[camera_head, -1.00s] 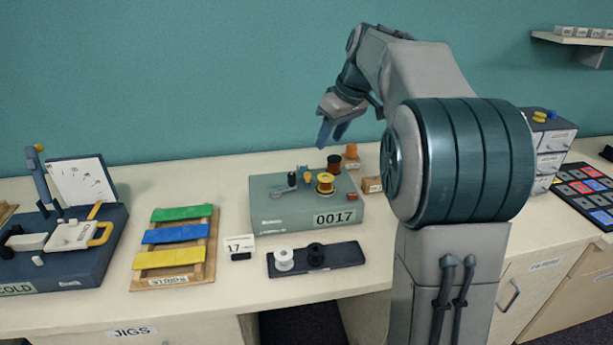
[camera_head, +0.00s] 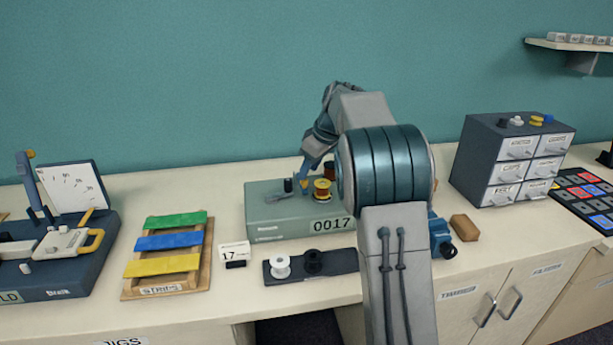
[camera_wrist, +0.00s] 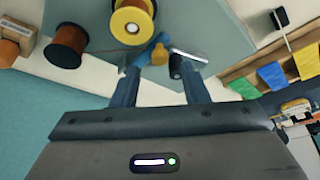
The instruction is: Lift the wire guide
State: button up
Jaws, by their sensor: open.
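The wire guide (camera_wrist: 159,54), which I take to be the small blue piece with a yellow knob, is on the grey-green box (camera_head: 262,215) labelled 0017. In the wrist view its yellow end shows between the two blue fingers of my gripper (camera_wrist: 158,70). The fingers are open, one on each side, and I cannot tell whether either touches it. In the head view my gripper (camera_head: 307,178) is low over the box top, and the guide is largely hidden there by the fingers.
A yellow spool (camera_wrist: 132,20) and a copper spool (camera_wrist: 68,45) stand close to the guide. A grey lever with a black post (camera_wrist: 188,56) is close to the right finger. A dark tray (camera_head: 340,262) with white and black spools lies in front.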

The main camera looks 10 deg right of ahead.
aim_at(306, 180)
jog(key=shift+x, duration=1.7)
grip_shut()
